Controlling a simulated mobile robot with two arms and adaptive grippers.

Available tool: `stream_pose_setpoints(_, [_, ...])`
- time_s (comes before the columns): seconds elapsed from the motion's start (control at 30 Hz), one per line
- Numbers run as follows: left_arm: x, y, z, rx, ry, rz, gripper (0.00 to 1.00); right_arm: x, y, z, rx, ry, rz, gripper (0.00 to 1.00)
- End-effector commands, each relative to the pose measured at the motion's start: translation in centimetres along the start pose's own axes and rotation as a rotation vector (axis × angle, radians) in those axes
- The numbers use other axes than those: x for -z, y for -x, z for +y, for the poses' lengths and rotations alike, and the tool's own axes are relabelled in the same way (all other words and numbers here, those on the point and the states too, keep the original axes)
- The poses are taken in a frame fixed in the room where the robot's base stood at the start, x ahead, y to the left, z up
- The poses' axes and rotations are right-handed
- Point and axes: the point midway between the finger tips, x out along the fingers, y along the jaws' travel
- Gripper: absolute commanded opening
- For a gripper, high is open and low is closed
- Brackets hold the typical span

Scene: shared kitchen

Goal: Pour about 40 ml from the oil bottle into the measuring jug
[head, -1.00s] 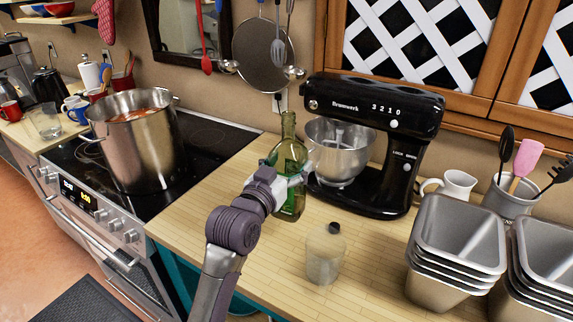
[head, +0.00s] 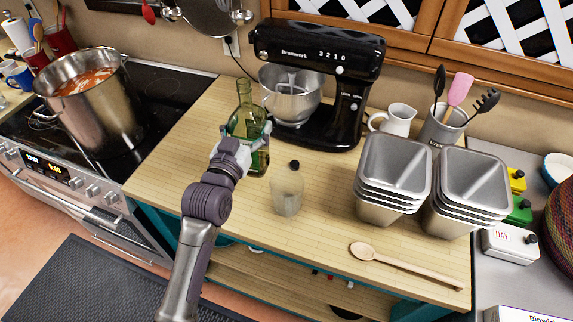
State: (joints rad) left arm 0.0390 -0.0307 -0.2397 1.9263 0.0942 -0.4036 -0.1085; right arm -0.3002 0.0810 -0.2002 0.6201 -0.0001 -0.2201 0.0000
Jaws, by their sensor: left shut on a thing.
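A green glass bottle (head: 243,97), which I take as the oil bottle, is upright on the wooden counter or just above it; I cannot tell which. My left gripper (head: 247,137) is shut around its body from the front and hides part of it. My right gripper is out of view.
A black stand mixer (head: 317,60) is close behind the bottle. Stacked metal pans (head: 394,163) and a wooden spoon (head: 405,265) lie to the right. A large pot (head: 94,105) sits on the stove. The front middle of the counter (head: 250,225) is clear.

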Motion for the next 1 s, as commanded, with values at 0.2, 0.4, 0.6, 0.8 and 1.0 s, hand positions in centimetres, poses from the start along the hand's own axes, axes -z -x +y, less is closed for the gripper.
stream_pose_setpoints(0.2, [1.0, 1.2, 0.6, -0.002, 0.002, 0.005, 0.13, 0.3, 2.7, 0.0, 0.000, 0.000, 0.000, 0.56])
stream_pose_setpoints(0.4, [0.8, 1.4, 0.8, -0.003, 0.001, 0.008, 0.13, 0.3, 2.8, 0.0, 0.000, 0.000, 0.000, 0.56])
stream_pose_setpoints(0.6, [0.6, 1.4, 0.8, -0.003, -0.002, 0.006, 0.13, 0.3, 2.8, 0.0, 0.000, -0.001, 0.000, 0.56])
stream_pose_setpoints(0.8, [-2.2, 1.4, 0.7, -0.004, -0.048, 0.000, 0.13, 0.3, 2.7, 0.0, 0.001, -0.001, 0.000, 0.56])
stream_pose_setpoints(1.0, [-7.0, 1.4, 0.6, -0.003, -0.115, 0.007, 0.13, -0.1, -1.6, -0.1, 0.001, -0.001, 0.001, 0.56])
